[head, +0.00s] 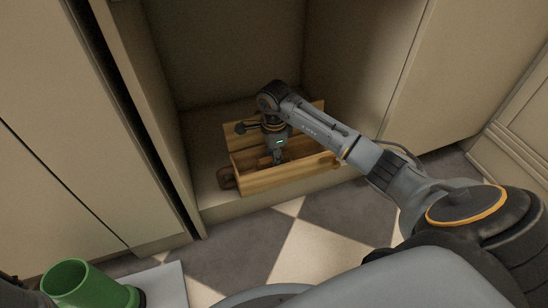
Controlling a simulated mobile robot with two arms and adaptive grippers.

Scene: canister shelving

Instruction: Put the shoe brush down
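My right gripper (277,158) reaches down into a light wooden crate (285,181) on the floor of an open cabinet. The fingers are small and dark against the crate's inside, so I cannot tell whether they are open or shut. I cannot make out the shoe brush clearly; something brownish shows beside the fingertips, but it may be part of the crate. The arm covers part of the crate's right side. My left gripper does not show.
The cabinet's side walls and front edge stand close around the crate. A green cylindrical container (68,286) is at the lower left by a white flat surface (166,285). Checkered floor (317,236) lies in front of the cabinet.

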